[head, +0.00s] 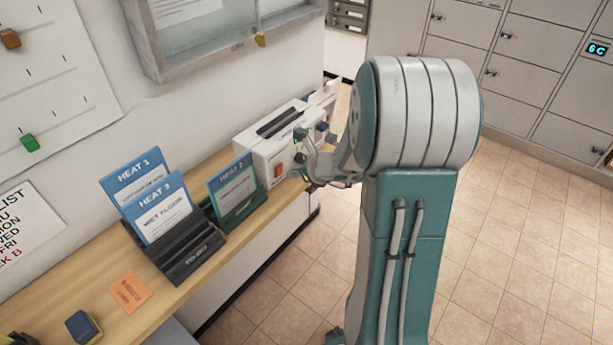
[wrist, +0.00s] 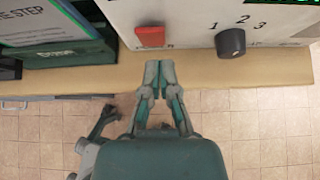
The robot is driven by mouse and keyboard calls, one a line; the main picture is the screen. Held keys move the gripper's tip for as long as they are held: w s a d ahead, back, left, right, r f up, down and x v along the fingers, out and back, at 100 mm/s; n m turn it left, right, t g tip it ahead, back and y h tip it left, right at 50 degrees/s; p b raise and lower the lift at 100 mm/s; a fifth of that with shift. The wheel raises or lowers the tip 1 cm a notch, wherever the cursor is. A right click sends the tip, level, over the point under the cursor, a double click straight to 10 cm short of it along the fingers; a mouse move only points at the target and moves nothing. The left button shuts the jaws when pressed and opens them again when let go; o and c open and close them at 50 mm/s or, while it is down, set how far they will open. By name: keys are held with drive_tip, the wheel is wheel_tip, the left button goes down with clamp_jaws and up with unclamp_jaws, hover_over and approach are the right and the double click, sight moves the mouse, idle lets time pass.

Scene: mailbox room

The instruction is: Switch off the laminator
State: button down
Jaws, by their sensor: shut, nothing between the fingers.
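The laminator (head: 256,139) is a white box with a dark slot on top, standing at the far end of the wooden counter. A red switch (head: 278,170) is low on its front; it also shows in the wrist view (wrist: 150,36). To the right of the switch is a dark dial (wrist: 231,42) with the numbers 1, 2 and 3 around it. My gripper (wrist: 160,72) is shut and empty, its fingertips just below the switch in the wrist view and slightly to its right. I cannot tell whether they touch the front. My arm hides part of the laminator's right side in the head view.
A dark TO-GO holder (head: 190,255) with HEAT 1 and HEAT 3 cards and a green holder (head: 238,208) with a HEAT 2 card stand left of the laminator. An orange note (head: 130,292) lies on the counter (head: 190,290). The tiled floor (head: 510,250) is clear.

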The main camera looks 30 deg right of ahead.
sight(280, 164)
drive_tip(key=shift+w+a+r, duration=0.1)
drive_tip(key=shift+w+a, duration=0.15)
drive_tip(key=shift+w, duration=0.2)
drive_tip(key=shift+w+a, duration=0.25)
drive_tip(key=shift+a, duration=0.2)
drive_tip(key=shift+r, duration=0.1)
drive_tip(key=shift+w, duration=0.25)
drive_tip(key=shift+d+r, duration=0.1)
drive_tip(key=shift+d, duration=0.1)
drive_tip(key=shift+a, duration=0.1)
drive_tip(key=shift+r, duration=0.8)
